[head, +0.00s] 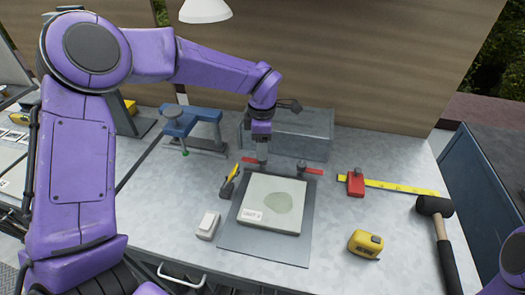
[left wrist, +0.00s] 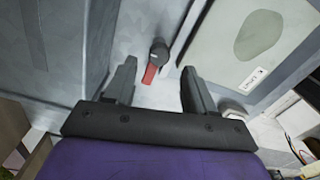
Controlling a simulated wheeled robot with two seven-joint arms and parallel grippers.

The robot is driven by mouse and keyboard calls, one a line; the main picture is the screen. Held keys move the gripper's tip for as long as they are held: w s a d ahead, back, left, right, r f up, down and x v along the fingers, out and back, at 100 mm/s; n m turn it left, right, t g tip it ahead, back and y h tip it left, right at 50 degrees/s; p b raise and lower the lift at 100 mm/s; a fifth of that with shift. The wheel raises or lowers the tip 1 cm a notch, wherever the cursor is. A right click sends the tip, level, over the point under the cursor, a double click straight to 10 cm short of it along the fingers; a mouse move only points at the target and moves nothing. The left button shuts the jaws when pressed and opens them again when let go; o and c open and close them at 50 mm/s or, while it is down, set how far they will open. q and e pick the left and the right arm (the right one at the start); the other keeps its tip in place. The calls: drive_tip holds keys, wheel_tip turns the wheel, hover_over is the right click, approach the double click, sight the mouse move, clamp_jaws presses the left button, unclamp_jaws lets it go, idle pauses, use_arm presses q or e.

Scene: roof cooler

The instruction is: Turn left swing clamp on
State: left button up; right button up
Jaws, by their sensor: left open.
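The left swing clamp has a dark round post and a red arm (head: 249,160); in the head view the red arm points left, and my gripper partly hides the post. My left gripper (head: 262,159) is at this clamp, pointing down. In the left wrist view, my gripper (left wrist: 158,68) is open, and the clamp's red arm (left wrist: 150,74) lies between the two fingers with a gap on each side. The right swing clamp (head: 304,167) stands to the right, its red arm pointing right. A pale panel (head: 272,203) lies on a grey plate (head: 232,237) in front of the clamps.
A grey metal box (head: 305,135) stands close behind the clamps. A blue clamp stand (head: 190,122) is at the left. A white block (head: 207,225), a yellow tape measure (head: 365,243), a red-headed square (head: 355,182) and a mallet (head: 436,206) lie around the plate.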

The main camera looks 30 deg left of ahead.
use_arm(q)
drive_tip(key=f, duration=0.3)
drive_tip(key=shift+w, duration=0.2)
drive_tip(key=shift+s+f, duration=0.1)
drive_tip(key=shift+f, duration=0.4)
clamp_jaws()
